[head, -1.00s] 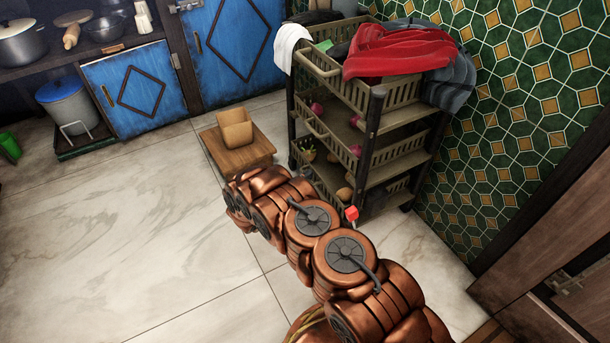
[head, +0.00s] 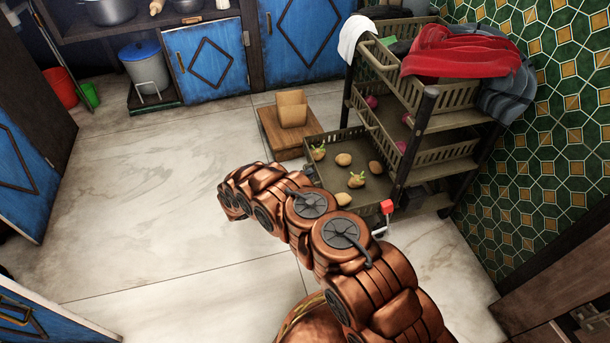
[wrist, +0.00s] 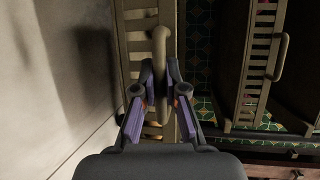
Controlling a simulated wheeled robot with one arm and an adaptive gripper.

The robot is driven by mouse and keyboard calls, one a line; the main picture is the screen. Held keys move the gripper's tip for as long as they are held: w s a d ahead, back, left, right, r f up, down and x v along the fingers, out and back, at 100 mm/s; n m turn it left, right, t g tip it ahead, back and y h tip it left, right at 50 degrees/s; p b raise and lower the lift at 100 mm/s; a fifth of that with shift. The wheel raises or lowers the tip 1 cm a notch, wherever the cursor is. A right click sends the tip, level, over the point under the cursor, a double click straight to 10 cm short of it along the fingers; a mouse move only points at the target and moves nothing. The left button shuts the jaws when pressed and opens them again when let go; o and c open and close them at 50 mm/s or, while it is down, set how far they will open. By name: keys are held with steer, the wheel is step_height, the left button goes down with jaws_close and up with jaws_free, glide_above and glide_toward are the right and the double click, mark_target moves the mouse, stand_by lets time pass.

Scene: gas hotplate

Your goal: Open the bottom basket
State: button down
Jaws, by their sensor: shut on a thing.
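The bottom basket (head: 338,140) is olive-brown and slatted. In the head view it stands well out from the rack, towards the left, with several potatoes (head: 375,167) inside, some sprouting. My arm covers its near front part, and my gripper is hidden there. In the wrist view my gripper (wrist: 161,72) is shut on the basket's tan bar handle (wrist: 164,36), one finger on each side. The slatted basket front (wrist: 135,42) shows just beside the handle.
The dark-posted rack (head: 424,125) holds upper baskets, with a red cloth (head: 455,55) on top. A wooden stool (head: 272,130) with a tan box (head: 291,108) stands close behind the pulled-out basket. The marble floor (head: 150,210) to the left is clear.

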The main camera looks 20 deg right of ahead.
steer(key=shift+a, duration=0.15)
steer(key=c, duration=1.2)
jaws_free()
steer(key=v, duration=1.2)
steer(key=shift+r, duration=0.1)
